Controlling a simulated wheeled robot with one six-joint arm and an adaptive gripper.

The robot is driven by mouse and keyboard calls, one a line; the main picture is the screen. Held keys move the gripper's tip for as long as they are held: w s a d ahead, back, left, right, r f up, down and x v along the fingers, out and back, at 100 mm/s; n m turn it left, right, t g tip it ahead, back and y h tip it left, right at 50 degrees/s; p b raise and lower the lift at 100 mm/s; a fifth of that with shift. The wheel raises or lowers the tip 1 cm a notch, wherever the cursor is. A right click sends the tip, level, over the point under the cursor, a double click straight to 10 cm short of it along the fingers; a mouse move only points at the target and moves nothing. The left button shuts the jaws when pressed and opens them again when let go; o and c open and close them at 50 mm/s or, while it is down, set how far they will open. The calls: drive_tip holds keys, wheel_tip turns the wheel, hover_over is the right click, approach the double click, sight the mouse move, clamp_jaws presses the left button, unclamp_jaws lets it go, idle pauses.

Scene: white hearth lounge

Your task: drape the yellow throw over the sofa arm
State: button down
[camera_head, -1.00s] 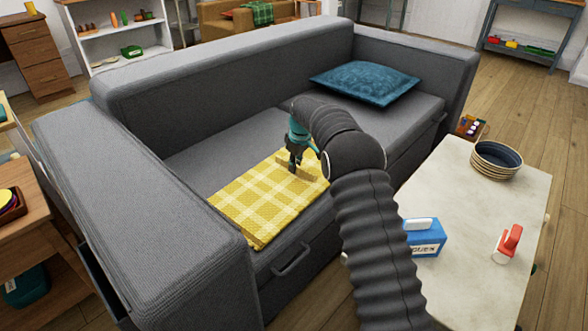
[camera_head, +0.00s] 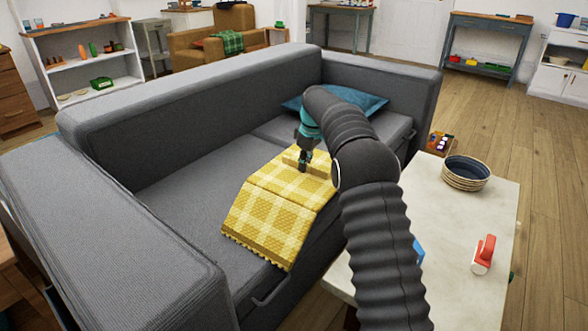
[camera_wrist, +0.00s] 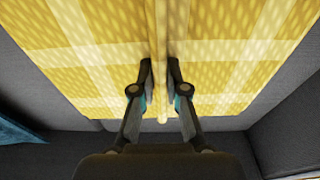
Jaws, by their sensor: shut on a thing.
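The yellow checked throw (camera_head: 275,210) hangs from my gripper (camera_head: 303,165) above the sofa seat, its near end sloping down toward the seat's front edge. My gripper is shut on a pinched fold of the throw; in the wrist view the fold of the throw (camera_wrist: 215,50) stands between the two fingers (camera_wrist: 161,90). The sofa arm at the near left (camera_head: 110,235) is grey and bare, to the left of the throw. The other sofa arm (camera_head: 385,75) is at the far right. Whether the throw's lower end touches the seat is hard to tell.
A blue cushion (camera_head: 355,102) lies at the seat's far end, partly behind my arm. A pale table (camera_head: 440,235) at right holds stacked bowls (camera_head: 466,172), a red-handled object (camera_head: 484,255) and a mostly hidden blue box (camera_head: 418,252). The left part of the seat (camera_head: 190,185) is clear.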

drive_tip(key=shift+d+r+p, duration=0.15)
drive_tip(key=shift+r+p, duration=0.75)
drive_tip(key=shift+r, duration=0.9)
wheel_tip(320, 180, up, 9)
drive_tip(key=shift+f, duration=0.15)
idle(1.6)
